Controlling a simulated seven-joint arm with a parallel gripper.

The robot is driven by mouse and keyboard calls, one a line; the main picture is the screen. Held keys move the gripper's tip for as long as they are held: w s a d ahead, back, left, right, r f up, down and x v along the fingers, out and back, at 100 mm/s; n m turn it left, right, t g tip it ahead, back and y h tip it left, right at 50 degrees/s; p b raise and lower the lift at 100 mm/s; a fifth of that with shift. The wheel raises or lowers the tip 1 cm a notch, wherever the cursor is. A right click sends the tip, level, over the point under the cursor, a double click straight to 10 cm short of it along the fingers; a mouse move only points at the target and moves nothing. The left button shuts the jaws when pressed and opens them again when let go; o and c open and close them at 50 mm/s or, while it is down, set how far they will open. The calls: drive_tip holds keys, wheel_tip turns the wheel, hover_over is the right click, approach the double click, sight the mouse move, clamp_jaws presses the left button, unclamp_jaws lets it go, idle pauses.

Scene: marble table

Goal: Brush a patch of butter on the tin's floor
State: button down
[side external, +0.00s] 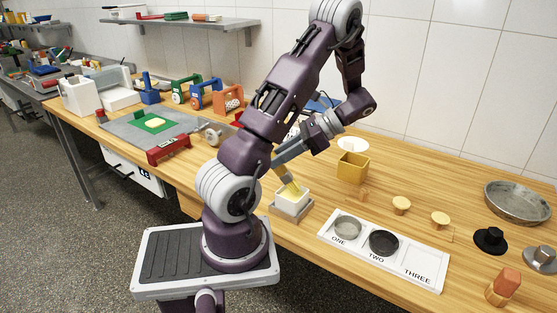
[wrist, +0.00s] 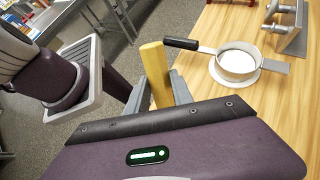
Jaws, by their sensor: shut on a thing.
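My gripper (side external: 279,158) is shut on a brush, whose wooden handle (wrist: 156,73) stands between the fingers in the wrist view. In the side view the brush's yellowish bristles (side external: 292,187) point down at the mouth of a small white square pot (side external: 292,202). The bristle tips are partly hidden by the pot's rim, and I cannot tell if they touch what is inside. A round grey metal tin (side external: 517,203) lies at the far right, well away from my gripper. Its floor is visible; I cannot make out any butter on it.
A white tray (side external: 403,268) marked ONE, TWO, THREE holds a grey round dish (side external: 347,228) and a black one (side external: 384,243). A yellow square box (side external: 352,168) stands behind.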

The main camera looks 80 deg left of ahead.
drive_tip(key=shift+r, duration=2.9)
drive_tip(key=shift+a, duration=0.1)
drive_tip(key=w+r+m+t+y, duration=0.1)
drive_tip(key=w+m+t+y, duration=0.95)
drive_tip(key=w+m, duration=0.6)
drive_tip(key=w+d+m+t+h, duration=0.2)
drive_tip(key=w+d+m+t, duration=0.1)
drive_tip(key=d+m, duration=0.2)
drive_tip(key=w+d+m+t+h, duration=0.3)
drive_tip(key=w+d+m+t, duration=0.1)
drive_tip(key=d, duration=0.6)
drive_tip(key=w+d+m+t+h, duration=0.3)
drive_tip(key=w+d+m+t, duration=0.1)
drive_tip(key=d+m, duration=0.2)
drive_tip(key=shift+d, duration=0.85)
drive_tip(key=shift+r+t, duration=0.1)
drive_tip(key=shift+t, duration=0.15)
